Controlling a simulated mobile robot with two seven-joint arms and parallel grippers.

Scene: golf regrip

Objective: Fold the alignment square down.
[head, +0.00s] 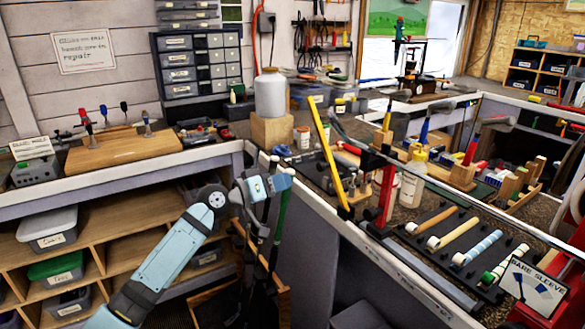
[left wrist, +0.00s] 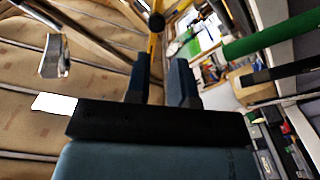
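A red upright piece (head: 385,198) stands on the bench to the right of a long yellow bar (head: 328,150), which leans upright. I cannot tell for certain which of these is the alignment square. My left gripper (head: 268,187) is left of both, in front of the bench and close to upright club grips. In the left wrist view its two dark fingers (left wrist: 160,85) are apart with nothing held between them. A thin yellow and black rod (left wrist: 155,22) shows beyond the fingertips. My right gripper is not seen.
A green club grip (head: 284,212) stands beside my left gripper and also shows in the left wrist view (left wrist: 262,36). A black rack (head: 432,262) holds several grips at the bench front. A sign (head: 535,287) stands at its right. A white jug (head: 270,92) stands behind.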

